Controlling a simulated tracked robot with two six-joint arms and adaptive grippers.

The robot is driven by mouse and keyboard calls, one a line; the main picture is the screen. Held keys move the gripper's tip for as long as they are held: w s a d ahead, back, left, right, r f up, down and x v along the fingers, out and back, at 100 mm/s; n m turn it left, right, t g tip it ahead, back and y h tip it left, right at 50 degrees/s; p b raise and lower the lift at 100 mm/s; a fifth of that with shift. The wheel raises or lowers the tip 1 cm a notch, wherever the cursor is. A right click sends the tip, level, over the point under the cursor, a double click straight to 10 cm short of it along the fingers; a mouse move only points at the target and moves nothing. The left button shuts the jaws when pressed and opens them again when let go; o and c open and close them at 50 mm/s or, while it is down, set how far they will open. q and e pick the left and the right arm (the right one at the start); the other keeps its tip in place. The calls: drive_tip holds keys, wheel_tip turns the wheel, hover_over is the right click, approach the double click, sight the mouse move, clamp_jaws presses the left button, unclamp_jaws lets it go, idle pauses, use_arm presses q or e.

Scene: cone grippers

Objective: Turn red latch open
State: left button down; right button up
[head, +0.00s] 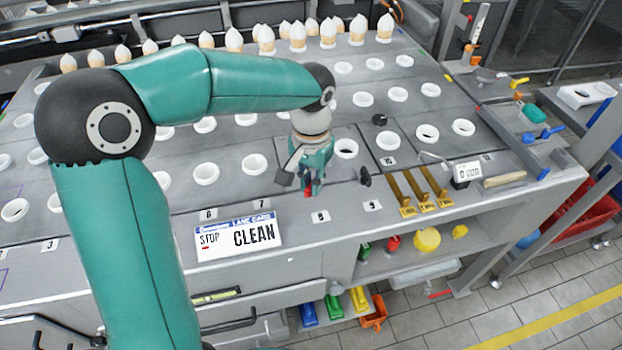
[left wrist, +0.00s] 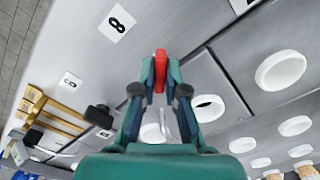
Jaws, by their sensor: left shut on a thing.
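The red latch (head: 308,193) is near the front edge of the grey machine top, behind the number 8 label. It also shows in the left wrist view (left wrist: 160,62) as a small upright red piece. My left gripper (head: 311,184) points down onto it. In the left wrist view the two teal fingertips (left wrist: 160,80) are closed on both sides of the latch. The lower part of the latch is hidden by the fingers. I cannot tell how far it is turned. My right gripper is not in view.
White rings (head: 346,149) sit in rows on the top, with cones along the back. A black knob (head: 365,177) stands just right of my left gripper. A CLEAN card (head: 238,237) lies front left.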

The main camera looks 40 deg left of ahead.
use_arm(q)
drive_tip(key=m, duration=0.4)
drive_tip(key=shift+r+m+p, duration=0.1)
drive_tip(key=shift+m+p, duration=0.2)
drive_tip(key=shift+p, duration=0.05)
drive_tip(key=shift+m, duration=1.5)
drive_tip(key=shift+p, duration=0.3)
drive_tip(key=c, duration=1.2)
unclamp_jaws()
wheel_tip(320, 180, up, 12)
drive_tip(key=shift+f, duration=0.1)
